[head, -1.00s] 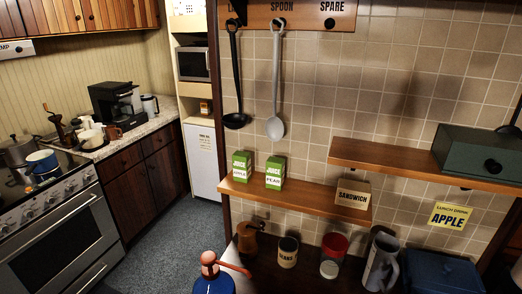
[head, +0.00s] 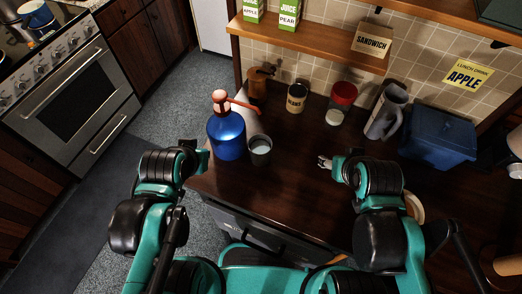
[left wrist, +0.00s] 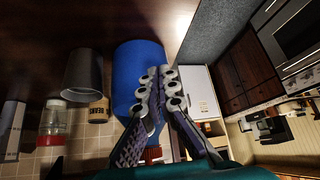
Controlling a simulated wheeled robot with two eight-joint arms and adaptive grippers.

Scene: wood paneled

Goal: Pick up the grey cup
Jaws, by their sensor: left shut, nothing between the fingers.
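The grey cup (head: 260,150) stands upright on the dark wood counter, just right of a blue bottle (head: 226,136) with a red pump top. In the left wrist view, which is turned over, the cup (left wrist: 83,76) is left of the blue bottle (left wrist: 138,75). My left gripper (head: 200,158) is at the counter's left edge, left of the bottle, and apart from the cup. Its fingers (left wrist: 160,88) are shut and empty in front of the bottle. My right gripper (head: 324,162) is over the counter, right of the cup; its fingers are too small to judge.
A beans can (head: 297,97), a red-lidded jar (head: 341,101), a grey pitcher (head: 387,111) and a blue bin (head: 438,139) stand along the back. A wooden shelf (head: 310,41) overhangs the wall side. The counter's middle is clear.

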